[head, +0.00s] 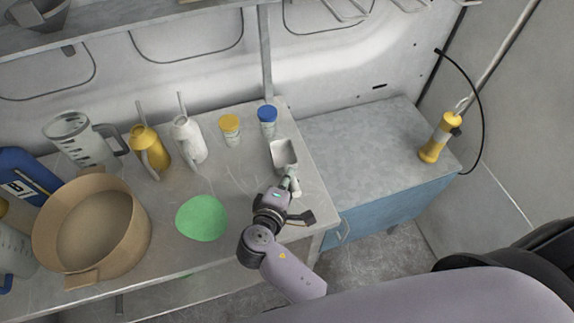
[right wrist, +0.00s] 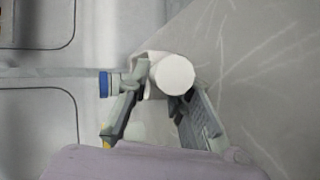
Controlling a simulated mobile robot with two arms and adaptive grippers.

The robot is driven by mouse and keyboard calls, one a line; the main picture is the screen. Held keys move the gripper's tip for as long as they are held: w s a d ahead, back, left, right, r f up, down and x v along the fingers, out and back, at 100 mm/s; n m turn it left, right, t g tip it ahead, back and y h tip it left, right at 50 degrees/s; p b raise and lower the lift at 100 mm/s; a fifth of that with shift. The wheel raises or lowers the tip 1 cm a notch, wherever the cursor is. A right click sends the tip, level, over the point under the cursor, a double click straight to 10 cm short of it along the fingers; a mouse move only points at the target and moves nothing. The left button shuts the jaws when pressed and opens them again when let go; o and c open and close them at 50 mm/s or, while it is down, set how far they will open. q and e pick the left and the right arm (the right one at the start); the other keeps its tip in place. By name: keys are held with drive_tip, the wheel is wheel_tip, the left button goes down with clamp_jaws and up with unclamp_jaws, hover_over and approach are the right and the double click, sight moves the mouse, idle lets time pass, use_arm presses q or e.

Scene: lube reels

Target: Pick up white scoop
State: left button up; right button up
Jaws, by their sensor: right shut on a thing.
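The white scoop (head: 284,152) is at the right end of the workbench, its open bowl pointing to the back and its handle toward me. My right gripper (head: 291,181) is shut on the scoop's handle. In the right wrist view, the round white end of the scoop's handle (right wrist: 173,75) sits between the fingers of my right gripper (right wrist: 158,88). The gripper hides part of the handle. I cannot tell whether the scoop touches the bench or is just above it. My left gripper is not in view.
Blue-capped (head: 267,121) and yellow-capped (head: 230,129) jars stand behind the scoop. A white bottle (head: 188,141), yellow bottle (head: 149,152), clear jug (head: 82,142), brown round container (head: 92,228) and green disc (head: 202,218) are leftward. A lower grey-topped cabinet (head: 365,150) at right is mostly clear.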

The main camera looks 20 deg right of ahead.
clamp_jaws()
drive_tip(key=shift+r, duration=0.2)
drive_tip(key=shift+r+p, duration=0.2)
drive_tip(key=shift+p, duration=0.15)
wheel_tip(320, 180, up, 9)
drive_tip(key=p, duration=0.7)
drive_tip(key=shift+r, duration=0.15)
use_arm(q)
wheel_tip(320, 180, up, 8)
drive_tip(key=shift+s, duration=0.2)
